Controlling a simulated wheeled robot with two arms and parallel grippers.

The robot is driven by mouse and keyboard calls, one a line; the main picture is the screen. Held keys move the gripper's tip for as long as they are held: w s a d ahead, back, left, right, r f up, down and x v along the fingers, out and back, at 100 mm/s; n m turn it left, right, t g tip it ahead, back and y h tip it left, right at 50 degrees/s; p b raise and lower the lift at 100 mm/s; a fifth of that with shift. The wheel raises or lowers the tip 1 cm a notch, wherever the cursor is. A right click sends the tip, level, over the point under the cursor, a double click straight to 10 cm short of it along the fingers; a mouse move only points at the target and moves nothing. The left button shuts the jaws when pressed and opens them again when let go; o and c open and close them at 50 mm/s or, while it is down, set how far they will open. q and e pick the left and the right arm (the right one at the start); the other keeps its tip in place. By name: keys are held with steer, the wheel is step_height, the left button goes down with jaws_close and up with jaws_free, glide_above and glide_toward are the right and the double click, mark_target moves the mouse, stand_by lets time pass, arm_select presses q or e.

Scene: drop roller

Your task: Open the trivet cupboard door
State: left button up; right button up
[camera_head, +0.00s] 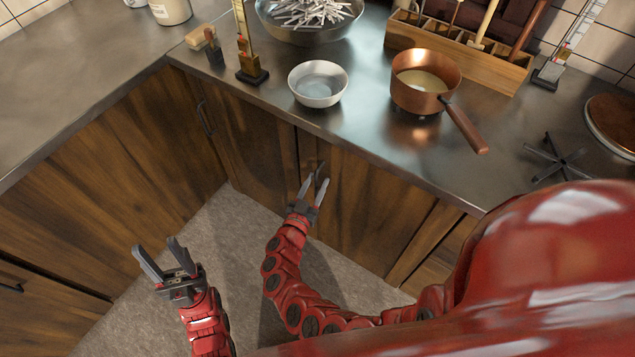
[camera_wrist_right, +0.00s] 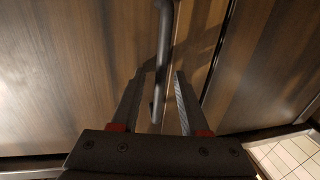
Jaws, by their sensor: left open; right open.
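The wooden cupboard door (camera_head: 350,205) below the counter is closed, with a dark bar handle (camera_head: 321,170) near its left edge. I take it as the trivet cupboard door; no label shows. My right gripper (camera_head: 315,182) is open at this handle. In the right wrist view, the handle (camera_wrist_right: 163,55) runs upright between the two spread fingers of the right gripper (camera_wrist_right: 157,88), with a gap visible on either side. My left gripper (camera_head: 156,247) is open and empty, low over the floor at the left, away from the doors.
A white bowl (camera_head: 318,84) and a black star-shaped stand (camera_head: 556,158) are also there. Another closed door (camera_head: 240,140) adjoins at left. The floor (camera_head: 215,225) before the cupboards is clear.

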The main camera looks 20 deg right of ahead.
jaws_close()
stand_by(1.3)
